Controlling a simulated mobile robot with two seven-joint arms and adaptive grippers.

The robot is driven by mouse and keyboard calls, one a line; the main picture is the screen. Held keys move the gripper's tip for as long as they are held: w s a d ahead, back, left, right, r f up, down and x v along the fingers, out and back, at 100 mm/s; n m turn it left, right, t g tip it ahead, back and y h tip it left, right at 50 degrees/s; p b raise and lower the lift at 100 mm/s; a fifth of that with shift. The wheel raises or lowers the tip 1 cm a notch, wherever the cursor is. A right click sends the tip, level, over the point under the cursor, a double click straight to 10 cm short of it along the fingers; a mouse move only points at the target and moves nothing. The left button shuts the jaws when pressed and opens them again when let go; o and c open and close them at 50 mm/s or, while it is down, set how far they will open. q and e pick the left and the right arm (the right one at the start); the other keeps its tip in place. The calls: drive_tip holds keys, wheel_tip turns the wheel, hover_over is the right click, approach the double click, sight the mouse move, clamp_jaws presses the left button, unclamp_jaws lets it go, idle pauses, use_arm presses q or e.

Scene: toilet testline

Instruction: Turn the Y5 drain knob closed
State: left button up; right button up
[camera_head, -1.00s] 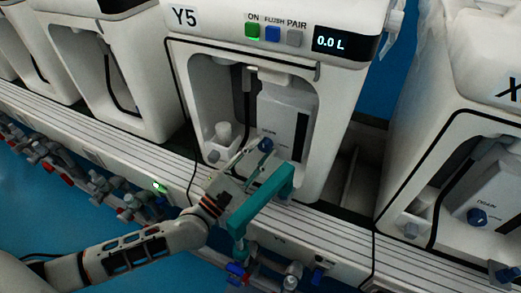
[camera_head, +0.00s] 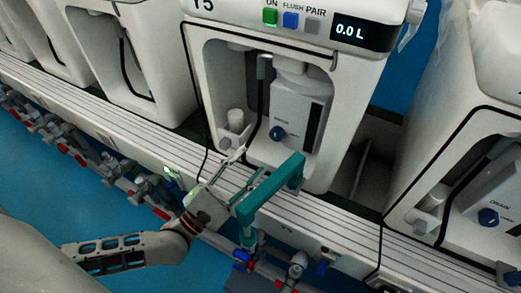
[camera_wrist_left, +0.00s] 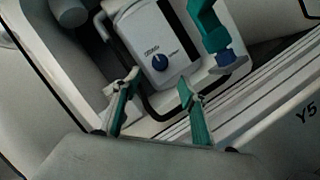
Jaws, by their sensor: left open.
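My right gripper is not in view.
A white ribbed ledge (camera_head: 335,220) runs below the units. The display (camera_head: 363,32) reads 0.0 L. A neighbouring unit's knob (camera_head: 488,217) is at right.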

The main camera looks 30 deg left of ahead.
use_arm(q)
drive_tip(key=shift+v, duration=1.3)
